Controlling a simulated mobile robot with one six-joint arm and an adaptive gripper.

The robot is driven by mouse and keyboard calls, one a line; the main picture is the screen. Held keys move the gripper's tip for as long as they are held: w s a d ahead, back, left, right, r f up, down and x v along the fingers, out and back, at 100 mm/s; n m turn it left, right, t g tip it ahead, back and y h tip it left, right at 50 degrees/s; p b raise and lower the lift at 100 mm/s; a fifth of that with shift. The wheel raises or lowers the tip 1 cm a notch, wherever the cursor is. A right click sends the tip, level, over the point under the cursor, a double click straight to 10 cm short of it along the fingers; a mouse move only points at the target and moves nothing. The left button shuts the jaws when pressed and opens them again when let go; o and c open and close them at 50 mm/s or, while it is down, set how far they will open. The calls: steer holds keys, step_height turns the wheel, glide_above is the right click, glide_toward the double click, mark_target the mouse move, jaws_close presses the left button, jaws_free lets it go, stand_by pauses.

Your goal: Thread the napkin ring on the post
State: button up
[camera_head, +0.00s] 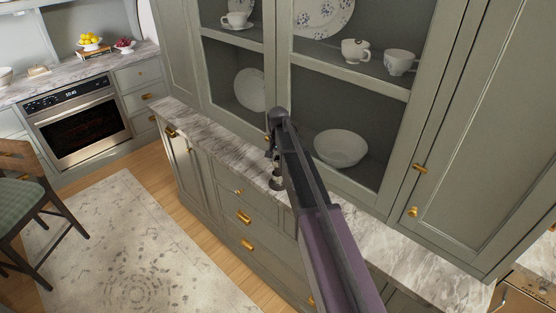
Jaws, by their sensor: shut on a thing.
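I cannot make out the napkin ring or the post in this view. My arm reaches up from the bottom edge to the middle of the picture, over the marble counter (222,137). Small dark and metallic parts of my arm show just below its far end, in front of the counter's edge. The fingers of my gripper cannot be seen, and anything they hold is hidden too.
A green glass-front cabinet (428,105) holds a white bowl (341,148), cups and plates behind the counter. Drawers with brass pulls (243,217) lie below. An oven (76,127), a chair (30,205) and a rug (130,255) are at the left.

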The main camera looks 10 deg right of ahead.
steer(key=shift+f+b, duration=0.9)
steer(key=shift+f, duration=0.05)
stand_by(0.4)
steer(key=o, duration=1)
steer(key=shift+r, duration=0.1)
steer(key=shift+r+p, duration=3.95)
steer(key=shift+p, duration=0.1)
steer(key=s+f+n+b, duration=0.2)
steer(key=s+f+b, duration=0.1)
steer(key=s, duration=0.6)
steer(key=s+f+n+b, duration=0.1)
steer(key=s+f+b, duration=0.1)
steer(key=s, duration=0.8)
steer(key=s+f+n+b, duration=0.2)
steer(key=s+f+b, duration=0.1)
steer(key=s, duration=0.7)
steer(key=shift+a+f+n+b, duration=0.15)
steer(key=shift+f+n+b, duration=0.15)
